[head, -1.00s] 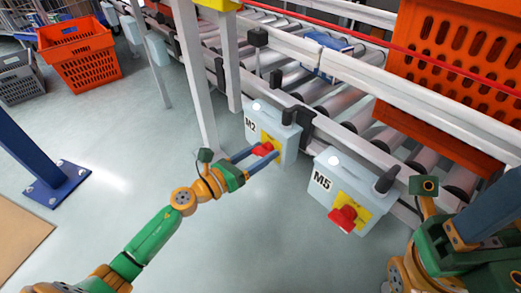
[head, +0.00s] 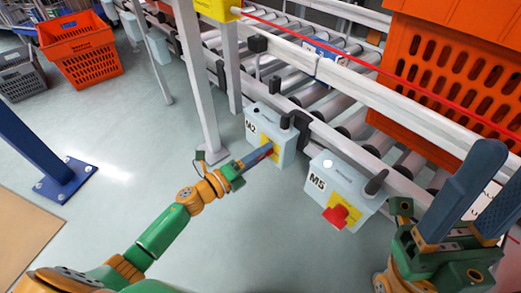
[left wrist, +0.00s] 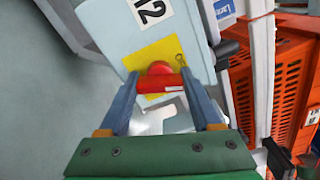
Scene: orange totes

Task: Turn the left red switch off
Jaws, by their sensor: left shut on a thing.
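The left red switch (head: 268,150) sits on a yellow plate on the grey box marked M2 (head: 263,130). My left gripper (head: 264,154) is at the front of this box, its two fingers nearly in line in the head view. In the left wrist view the fingers are on both sides of the red switch handle (left wrist: 157,80), shut on it. The handle lies across the yellow plate (left wrist: 150,55) from finger to finger. My right gripper (head: 502,168) is raised at the right, open and empty.
A second grey box marked M5 (head: 340,185), with its own red switch (head: 337,215), hangs close to the right. A roller conveyor (head: 345,115) runs behind both boxes, with an orange tote (head: 450,80) on it. A metal post (head: 195,80) stands left of M2. Open floor lies in front.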

